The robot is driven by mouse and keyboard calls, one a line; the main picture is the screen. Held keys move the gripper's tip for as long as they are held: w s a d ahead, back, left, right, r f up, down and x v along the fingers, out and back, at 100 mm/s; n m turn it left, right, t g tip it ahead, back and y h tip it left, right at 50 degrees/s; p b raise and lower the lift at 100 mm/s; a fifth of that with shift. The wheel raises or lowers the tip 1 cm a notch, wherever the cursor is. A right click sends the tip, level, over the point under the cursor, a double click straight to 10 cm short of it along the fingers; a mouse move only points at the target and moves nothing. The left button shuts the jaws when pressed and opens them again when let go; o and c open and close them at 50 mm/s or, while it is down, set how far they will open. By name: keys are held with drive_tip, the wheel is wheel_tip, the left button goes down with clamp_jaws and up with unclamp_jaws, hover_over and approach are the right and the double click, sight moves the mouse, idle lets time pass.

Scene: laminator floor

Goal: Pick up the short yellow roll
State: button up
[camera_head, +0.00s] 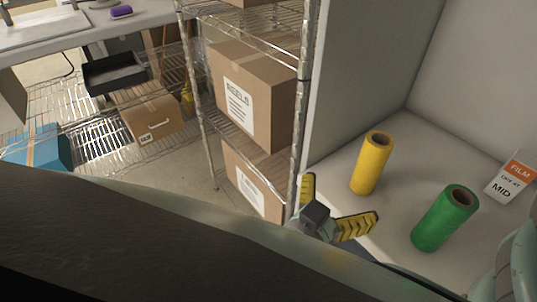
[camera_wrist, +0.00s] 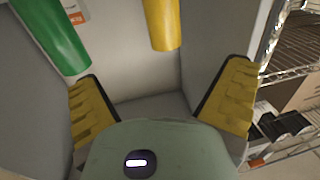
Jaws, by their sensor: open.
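The yellow roll (camera_head: 372,163) stands upright on the grey shelf of a cubby at the right in the head view. In the wrist view the yellow roll (camera_wrist: 165,24) shows at the top, between and beyond the fingers, its far part cut off by the frame edge. My gripper (camera_head: 338,207) is at the cubby's front edge, nearer the camera than the roll. In the wrist view my gripper (camera_wrist: 160,100) has its two yellow ridged fingers wide apart with nothing between them. The roll is apart from the fingers.
A green roll (camera_head: 445,218) stands right of the yellow roll; it also shows in the wrist view (camera_wrist: 50,35). A sign (camera_head: 511,181) reading FILM and MID stands behind. The cubby's left wall (camera_head: 358,85) is close. A wire rack with cardboard boxes (camera_head: 252,95) stands to the left.

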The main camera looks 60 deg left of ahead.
sight(370, 156)
drive_tip(key=p+x, duration=0.2)
drive_tip(key=x, duration=0.8)
drive_tip(key=shift+w+a+r+p, duration=0.15)
drive_tip(key=shift+w+p, duration=0.25)
drive_tip(key=shift+p, duration=0.15)
drive_tip(key=x, duration=0.1)
drive_tip(key=p+x, duration=0.2)
drive_tip(key=x, duration=0.1)
drive_tip(key=shift+s+a, duration=0.1)
drive_tip(key=shift+a, duration=0.15)
drive_tip(key=shift+w, duration=0.25)
drive_tip(key=shift+a, duration=0.1)
drive_tip(key=c, duration=1.3)
drive_tip(key=shift+c, duration=0.5)
drive_tip(key=shift+s+r, duration=0.1)
drive_tip(key=shift+r, duration=0.05)
